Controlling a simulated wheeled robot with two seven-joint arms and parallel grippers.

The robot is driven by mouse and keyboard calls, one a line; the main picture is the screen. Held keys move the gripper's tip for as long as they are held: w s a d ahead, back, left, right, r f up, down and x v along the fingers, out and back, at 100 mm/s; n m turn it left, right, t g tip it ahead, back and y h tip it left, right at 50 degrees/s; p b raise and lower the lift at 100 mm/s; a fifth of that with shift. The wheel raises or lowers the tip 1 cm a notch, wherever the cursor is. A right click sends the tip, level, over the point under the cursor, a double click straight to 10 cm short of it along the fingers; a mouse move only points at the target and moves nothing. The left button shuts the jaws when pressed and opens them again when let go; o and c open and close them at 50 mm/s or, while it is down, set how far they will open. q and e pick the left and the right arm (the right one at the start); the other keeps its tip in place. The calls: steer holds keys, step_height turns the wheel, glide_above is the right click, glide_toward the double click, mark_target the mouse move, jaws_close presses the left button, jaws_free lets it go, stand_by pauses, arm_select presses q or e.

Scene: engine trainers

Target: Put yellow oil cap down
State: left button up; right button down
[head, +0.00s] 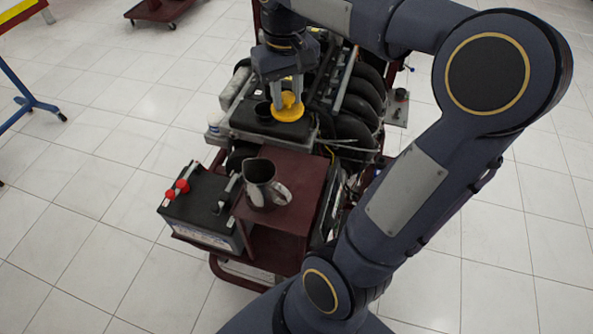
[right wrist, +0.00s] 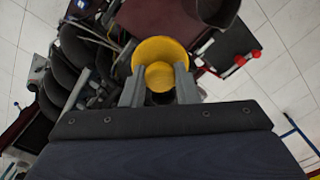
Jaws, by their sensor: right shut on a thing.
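The yellow oil cap (head: 288,108) is a round disc with a raised grip, over the black top of the engine trainer (head: 335,121) in the head view. My right gripper (head: 287,95) comes down from above and is shut on the cap's raised grip. In the right wrist view the cap (right wrist: 160,55) sits between the two grey fingertips of the gripper (right wrist: 159,88). Whether the cap touches the surface below it cannot be told. My left gripper does not show.
A metal jug (head: 260,183) stands on the dark red shelf (head: 303,172) in front of the engine. A black battery (head: 203,203) with red terminal caps is at the left. Black curved pipes (head: 362,105) are right of the cap. My right arm covers the right side.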

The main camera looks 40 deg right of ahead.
steer(key=s+a+f+b, duration=0.3)
steer(key=s+a+f, duration=0.3)
steer(key=s+a, duration=0.35)
steer(key=w+d+f, duration=0.2)
steer(key=d+f, duration=0.1)
steer(key=w+d+f, duration=0.5)
steer(key=d+f, duration=0.1)
steer(key=d, duration=0.1)
steer(key=shift+w, duration=0.3)
steer(key=shift+w+d+f, duration=0.1)
steer(key=shift+d, duration=0.1)
steer(key=f, duration=0.3)
steer(key=shift+w+d+f, duration=0.15)
steer(key=shift+w+d, duration=0.05)
steer(key=shift+f, duration=0.25)
